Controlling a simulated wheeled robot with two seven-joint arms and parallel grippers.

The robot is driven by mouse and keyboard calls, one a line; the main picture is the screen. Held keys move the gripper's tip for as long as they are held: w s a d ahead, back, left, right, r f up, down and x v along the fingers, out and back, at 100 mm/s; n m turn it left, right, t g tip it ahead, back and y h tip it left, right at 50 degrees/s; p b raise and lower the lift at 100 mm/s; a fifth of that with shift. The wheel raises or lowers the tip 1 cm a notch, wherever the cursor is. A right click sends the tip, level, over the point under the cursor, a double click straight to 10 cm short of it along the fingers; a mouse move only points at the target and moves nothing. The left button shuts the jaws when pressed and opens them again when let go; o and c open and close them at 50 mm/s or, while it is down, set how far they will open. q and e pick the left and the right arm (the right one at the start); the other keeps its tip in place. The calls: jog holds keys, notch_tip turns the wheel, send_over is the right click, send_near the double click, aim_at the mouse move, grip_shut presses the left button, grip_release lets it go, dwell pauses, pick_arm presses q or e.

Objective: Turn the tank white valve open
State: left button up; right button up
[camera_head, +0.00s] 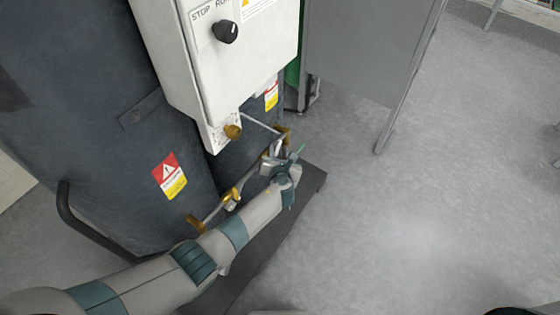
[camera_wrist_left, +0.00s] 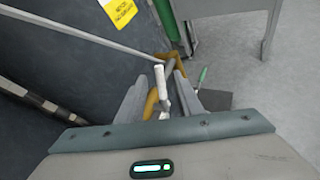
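The white valve handle (camera_wrist_left: 161,88) stands on brass pipework (camera_wrist_left: 172,57) low beside the dark tank (camera_head: 95,120). In the wrist view it shows upright between the two fingers of my left gripper (camera_wrist_left: 158,95), with a visible gap between them. In the head view my left gripper (camera_head: 280,161) reaches the pipework from the lower left. Its fingertips and the handle overlap there, so contact cannot be told. My right gripper does not show.
A white control box (camera_head: 230,75) with a black knob (camera_head: 226,31) hangs above the arm. Brass fittings (camera_head: 231,198) and thin pipes run along the tank's foot. A grey cabinet (camera_head: 365,50) stands behind. The floor at right (camera_head: 430,220) is clear.

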pick_arm(q)
jog(key=p+v, duration=0.1)
jog(key=v, duration=0.9)
jog(key=shift+d, duration=0.1)
